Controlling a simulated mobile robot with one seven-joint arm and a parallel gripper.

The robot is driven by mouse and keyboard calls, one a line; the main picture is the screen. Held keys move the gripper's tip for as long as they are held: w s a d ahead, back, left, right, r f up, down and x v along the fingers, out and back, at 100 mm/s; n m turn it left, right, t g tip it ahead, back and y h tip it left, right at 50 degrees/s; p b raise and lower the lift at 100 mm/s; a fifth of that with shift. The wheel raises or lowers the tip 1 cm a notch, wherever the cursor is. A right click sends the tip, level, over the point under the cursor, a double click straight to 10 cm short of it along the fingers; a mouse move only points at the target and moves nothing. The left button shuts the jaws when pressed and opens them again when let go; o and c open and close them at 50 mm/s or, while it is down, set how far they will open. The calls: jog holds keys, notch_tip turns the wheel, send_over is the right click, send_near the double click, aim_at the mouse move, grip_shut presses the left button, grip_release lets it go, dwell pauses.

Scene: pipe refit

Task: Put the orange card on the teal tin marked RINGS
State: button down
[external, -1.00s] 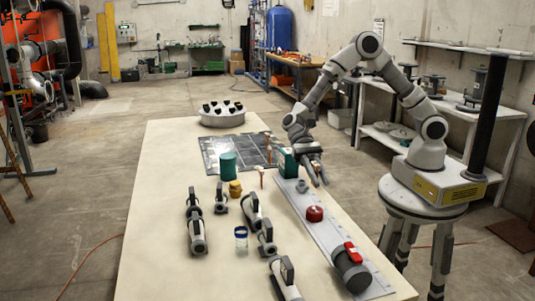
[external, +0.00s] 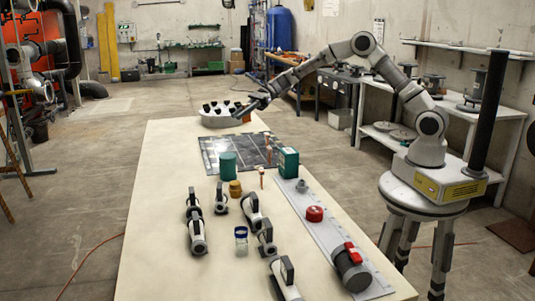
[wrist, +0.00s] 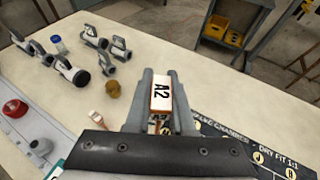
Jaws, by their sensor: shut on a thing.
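My gripper (external: 246,110) is at the far end of the table, raised in front of the white holder. In the wrist view its fingers (wrist: 163,80) are shut on an orange-edged card (wrist: 161,98) with a white face marked A2. A small orange patch of it shows at the gripper in the external view (external: 241,114). I cannot read RINGS on either. Both are well nearer the camera than my gripper.
A white holder with several dark slots (external: 222,118) stands at the table's far end. The dark marked mat (external: 240,145) lies before it. Small upright pegs, a mustard jar (external: 235,188), grey pipe fittings and a red cap (external: 314,213) crowd the nearer table. The left side is clear.

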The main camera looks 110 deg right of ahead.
jog(key=d, duration=0.3)
jog(key=m+h+b, duration=0.1)
jog(key=b, duration=0.1)
send_over(221, 157)
notch_tip(221, 157, down, 6)
jog(key=shift+f, duration=0.1)
jog(key=shift+a+f+t, duration=0.15)
jog(key=shift+f+t, duration=0.15)
jog(key=shift+f, duration=1.65)
jog(key=shift+b, duration=0.3)
jog(key=shift+f, duration=0.25)
jog(key=c, duration=0.8)
grip_release()
jog(key=shift+r, duration=0.1)
